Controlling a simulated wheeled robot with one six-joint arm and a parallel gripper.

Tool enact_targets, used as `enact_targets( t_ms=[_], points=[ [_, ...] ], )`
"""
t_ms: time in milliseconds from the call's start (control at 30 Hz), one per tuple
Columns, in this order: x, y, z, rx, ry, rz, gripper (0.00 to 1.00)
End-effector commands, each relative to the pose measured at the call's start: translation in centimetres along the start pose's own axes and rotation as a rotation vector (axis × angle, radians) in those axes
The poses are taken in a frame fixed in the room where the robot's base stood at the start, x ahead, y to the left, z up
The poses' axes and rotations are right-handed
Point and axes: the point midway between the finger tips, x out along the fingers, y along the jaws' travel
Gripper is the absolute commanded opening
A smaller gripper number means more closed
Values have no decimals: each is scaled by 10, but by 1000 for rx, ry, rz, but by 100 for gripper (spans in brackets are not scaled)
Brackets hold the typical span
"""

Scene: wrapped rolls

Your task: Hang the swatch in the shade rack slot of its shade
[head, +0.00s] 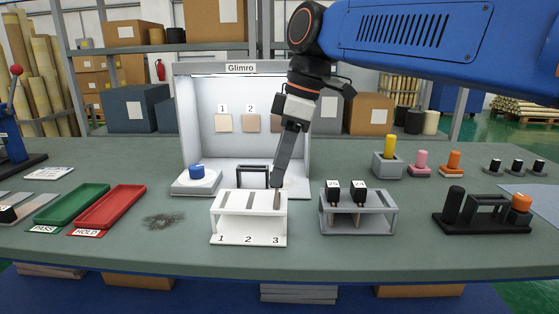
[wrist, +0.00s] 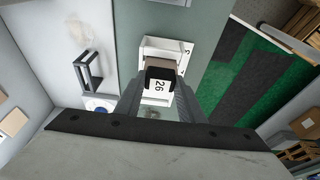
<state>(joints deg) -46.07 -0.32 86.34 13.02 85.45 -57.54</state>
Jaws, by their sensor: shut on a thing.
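The white shade rack (head: 226,203) stands at the table's front, with slots numbered 1, 2 and 3. My gripper (head: 277,186) is over its right end, at slot 3, pointing down. In the wrist view my gripper (wrist: 158,98) is shut on the swatch (wrist: 159,82), a card with a black clip labelled 26. In the head view a narrow brown edge of the swatch (head: 277,199) shows under the fingers at slot 3. I cannot tell how deep it sits in the slot. The rack (wrist: 153,43) also shows behind the swatch in the wrist view.
The Glimro light booth (head: 240,68) behind has sample tiles 1 and 2; my arm covers its right part. A grey stand (head: 357,222) with two black-clipped swatches is right of the rack. Red (head: 112,207) and green (head: 72,204) trays lie left. A black stand (head: 480,228) is far right.

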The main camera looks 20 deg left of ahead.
Motion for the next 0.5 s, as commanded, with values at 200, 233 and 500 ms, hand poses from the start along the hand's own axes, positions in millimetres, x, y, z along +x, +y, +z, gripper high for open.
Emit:
enact_targets(
  t_ms=[200, 233, 500],
  points=[
    [8, 0, 2, 0, 0, 0, 10],
    [9, 0, 2, 0, 0, 0, 10],
    [18, 0, 5, 0, 0, 0, 10]
  ],
)
